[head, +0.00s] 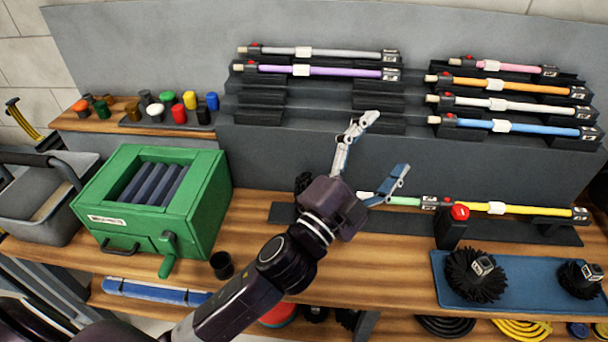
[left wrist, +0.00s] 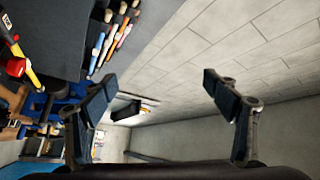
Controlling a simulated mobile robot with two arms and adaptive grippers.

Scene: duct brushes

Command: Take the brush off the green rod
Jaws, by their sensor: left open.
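The green rod (head: 405,201) lies along a low dark rack on the bench, with its right end near a red knob (head: 460,212). My left gripper and wrist hide much of its left part. A dark bristly shape (head: 303,183) shows just left of my left wrist; it may be the brush on the rod, but it is mostly hidden. My left gripper (head: 384,146) is open, with nothing between its fingers, above the green rod in the head view. The left wrist view shows its spread fingers (left wrist: 162,92) facing a tiled wall. My right gripper is not in view.
A yellow rod (head: 520,209) continues right of the knob. Two black brushes (head: 475,275) lie on a blue mat (head: 530,293). Several rods rest on stepped racks behind. A green crank box (head: 205,200) and a black cup (head: 222,265) stand left.

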